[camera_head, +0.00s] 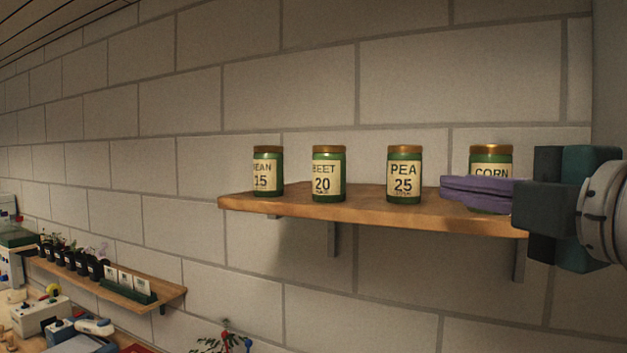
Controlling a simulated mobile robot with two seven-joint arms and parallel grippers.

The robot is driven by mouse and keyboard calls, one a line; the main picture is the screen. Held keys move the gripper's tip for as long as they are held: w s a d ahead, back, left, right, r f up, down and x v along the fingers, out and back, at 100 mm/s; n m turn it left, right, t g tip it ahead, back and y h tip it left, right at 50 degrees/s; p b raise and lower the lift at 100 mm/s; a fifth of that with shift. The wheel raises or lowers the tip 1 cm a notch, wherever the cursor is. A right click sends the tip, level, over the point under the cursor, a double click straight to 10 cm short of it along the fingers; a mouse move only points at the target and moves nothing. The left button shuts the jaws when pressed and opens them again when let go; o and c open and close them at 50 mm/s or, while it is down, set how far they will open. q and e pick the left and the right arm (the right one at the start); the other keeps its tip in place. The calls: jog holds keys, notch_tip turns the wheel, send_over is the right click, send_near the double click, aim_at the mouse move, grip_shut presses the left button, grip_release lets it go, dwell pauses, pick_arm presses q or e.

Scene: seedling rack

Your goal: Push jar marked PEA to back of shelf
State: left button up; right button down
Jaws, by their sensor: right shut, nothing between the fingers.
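The jar marked PEA (404,177) is green with a brown lid and a cream label reading PEA 25. It stands upright on the wooden wall shelf (340,207), with bare shelf board in front of it. My right gripper (445,190) comes in from the right with its purple fingers shut and empty. In the picture its fingertips lie to the right of the PEA jar with a gap between them, and they cover the lower part of the CORN jar (490,155). My left gripper is not in view.
The BEET jar (328,175) and the BEAN jar (267,172) stand on the same shelf, left of the PEA jar. A lower shelf (165,294) with small potted seedlings (78,261) is at the lower left. A block wall is behind.

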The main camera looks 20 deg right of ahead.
jog(key=p, duration=0.3)
send_near(414, 175)
jog(key=w+a, duration=0.5)
jog(key=shift+w+d+r+p, duration=0.2)
jog(key=shift+w+d+p, duration=0.75)
jog(key=shift+d, duration=0.1)
jog(key=shift+w+d+f, duration=0.2)
jog(key=shift+w+d, duration=0.2)
jog(key=shift+d, duration=0.1)
jog(key=w+d, duration=0.1)
jog(key=w+d+b, duration=0.1)
jog(key=shift+w+d+f, duration=0.1)
jog(key=shift+d, duration=0.2)
jog(key=shift+w+d, duration=0.1)
jog(key=shift+d, duration=0.1)
